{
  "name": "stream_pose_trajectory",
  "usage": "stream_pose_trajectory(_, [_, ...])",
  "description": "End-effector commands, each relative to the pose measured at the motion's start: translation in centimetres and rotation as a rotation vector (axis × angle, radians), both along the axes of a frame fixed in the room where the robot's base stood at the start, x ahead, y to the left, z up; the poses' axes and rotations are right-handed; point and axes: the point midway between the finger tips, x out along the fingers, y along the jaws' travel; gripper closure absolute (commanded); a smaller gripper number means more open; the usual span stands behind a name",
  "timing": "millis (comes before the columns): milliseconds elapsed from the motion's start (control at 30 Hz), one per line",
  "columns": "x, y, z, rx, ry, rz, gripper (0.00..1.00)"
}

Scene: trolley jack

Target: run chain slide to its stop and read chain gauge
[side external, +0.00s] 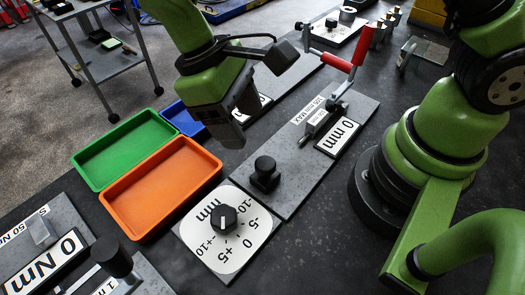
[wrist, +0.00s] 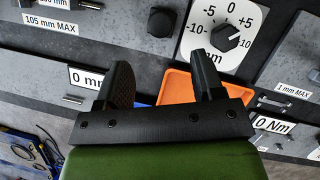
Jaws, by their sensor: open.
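My gripper (side external: 226,128) is open and empty, hanging above the bench between the trays and the grey plates; its two dark fingers (wrist: 162,75) stand apart in the wrist view. No label names the chain slide or chain gauge, so I cannot tell which they are. A 0 mm readout (wrist: 86,77) lies left of the fingers in the wrist view; my gripper mostly hides its plate in the side view. Another 0 mm readout (side external: 338,137) sits on a plate marked 105 mm MAX, beside a red-handled lever (side external: 330,60). A black knob (side external: 265,173) stands on that plate's near end.
A white mm dial (side external: 245,240) with a black pointer knob lies in front. An orange tray (side external: 160,190), a green tray (side external: 125,150) and a blue tray (side external: 180,117) stand left of my gripper. A 0 Nm plate (side external: 45,262) is at lower left.

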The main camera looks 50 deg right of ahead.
Motion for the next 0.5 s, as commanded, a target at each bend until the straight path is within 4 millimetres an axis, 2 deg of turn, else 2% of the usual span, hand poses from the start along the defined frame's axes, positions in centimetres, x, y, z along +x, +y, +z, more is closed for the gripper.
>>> stream_pose_trajectory(300, [-2.1,-0.9,-5.2,-0.002,0.007,-0.007,0.38])
stream_pose_trajectory(500, [-3.0,-1.3,-7.6,-0.001,0.004,-0.010,0.38])
